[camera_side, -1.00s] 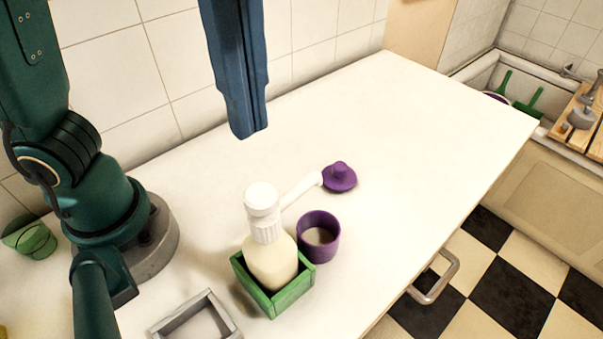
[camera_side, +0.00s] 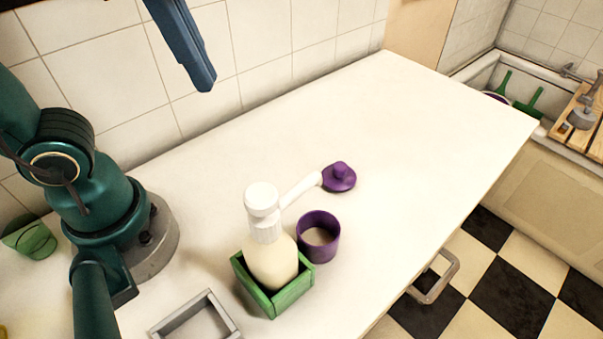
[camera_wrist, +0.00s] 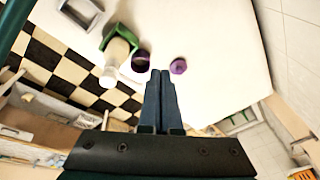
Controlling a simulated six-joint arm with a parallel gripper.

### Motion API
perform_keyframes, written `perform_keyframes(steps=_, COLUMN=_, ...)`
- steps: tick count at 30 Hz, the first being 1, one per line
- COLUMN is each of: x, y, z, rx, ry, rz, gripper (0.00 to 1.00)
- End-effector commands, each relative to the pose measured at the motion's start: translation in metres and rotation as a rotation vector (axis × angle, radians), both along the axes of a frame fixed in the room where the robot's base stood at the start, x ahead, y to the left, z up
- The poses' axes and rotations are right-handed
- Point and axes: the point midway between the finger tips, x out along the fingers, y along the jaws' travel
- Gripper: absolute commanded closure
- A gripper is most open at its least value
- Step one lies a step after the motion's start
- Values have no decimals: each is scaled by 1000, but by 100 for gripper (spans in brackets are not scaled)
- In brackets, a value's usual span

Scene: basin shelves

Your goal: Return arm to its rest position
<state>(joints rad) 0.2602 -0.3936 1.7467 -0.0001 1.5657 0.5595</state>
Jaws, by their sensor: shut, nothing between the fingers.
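My gripper (camera_side: 205,84) is shut and empty, high above the counter near the tiled wall. In the wrist view my gripper (camera_wrist: 161,74) shows its two blue fingers pressed together. A white pump bottle (camera_side: 270,262) with cream contents stands in a green square holder (camera_side: 277,301) on the white counter. A purple cup (camera_side: 318,237) stands beside the holder. A purple lid (camera_side: 339,177) with a knob lies behind the cup, near the tip of the bottle's spout. All of these are well apart from my gripper.
A grey square frame (camera_side: 195,318) lies at the front of the counter (camera_side: 440,130). A green cup (camera_side: 30,240) is at the far left. The counter's back and right are clear. A basin with green-handled items (camera_side: 530,102) and a wooden rack (camera_side: 580,120) stands far right.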

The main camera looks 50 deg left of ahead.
Motion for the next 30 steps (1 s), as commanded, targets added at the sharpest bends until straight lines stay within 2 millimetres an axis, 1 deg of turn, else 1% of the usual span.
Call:
perform_keyframes(steps=1, x=-2, y=9, z=-10, rx=-16, ry=-23, rz=95, gripper=100)
perform_keyframes(steps=3, x=-3, y=19, z=-24, rx=-41, ry=-58, rz=224, gripper=100)
perform_keyframes(steps=7, x=-4, y=34, z=-53, rx=-91, ry=-121, rz=447, gripper=100)
perform_keyframes(steps=12, x=-3, y=42, z=-84, rx=-159, ry=-185, rz=658, gripper=100)
perform_keyframes(steps=15, x=0, y=42, z=-96, rx=-194, ry=-202, rz=731, gripper=100)
perform_keyframes(steps=19, x=9, y=41, z=-93, rx=-231, ry=-241, rz=782, gripper=100)
perform_keyframes(steps=30, x=8, y=41, z=-92, rx=-232, ry=-238, rz=785, gripper=100)
